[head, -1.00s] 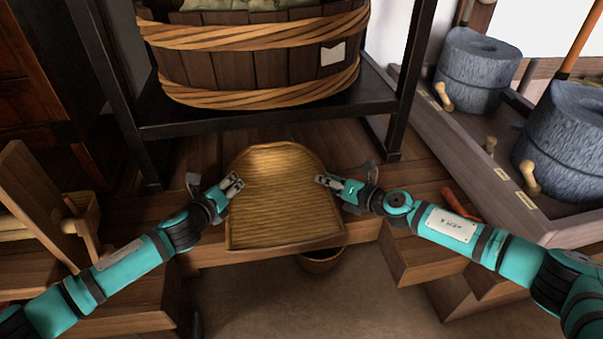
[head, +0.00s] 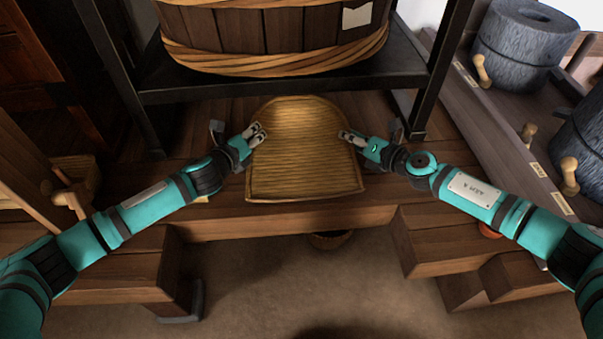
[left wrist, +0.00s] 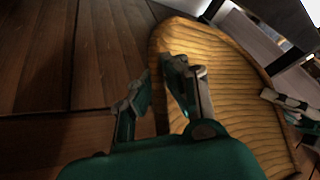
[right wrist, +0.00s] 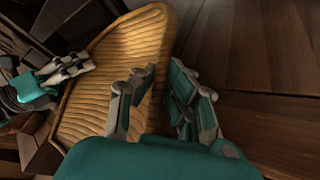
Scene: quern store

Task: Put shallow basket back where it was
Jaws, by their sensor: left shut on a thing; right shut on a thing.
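The shallow basket (head: 304,150) is a woven, yellow-brown scoop with a rounded far end and a straight near edge. It is at the middle of the head view, over the wooden platform. My left gripper (head: 257,136) is shut on its left rim, and my right gripper (head: 347,137) is shut on its right rim. The basket also shows in the left wrist view (left wrist: 235,75) and in the right wrist view (right wrist: 120,50), with its rim between the fingers. I cannot tell whether its underside touches the platform.
A black metal stand (head: 290,84) holding a large wooden tub (head: 270,35) is behind the basket. Stone querns (head: 520,45) stand on a bench at right. A small bowl (head: 331,240) is below the platform edge. Wooden steps (head: 440,245) are at lower right.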

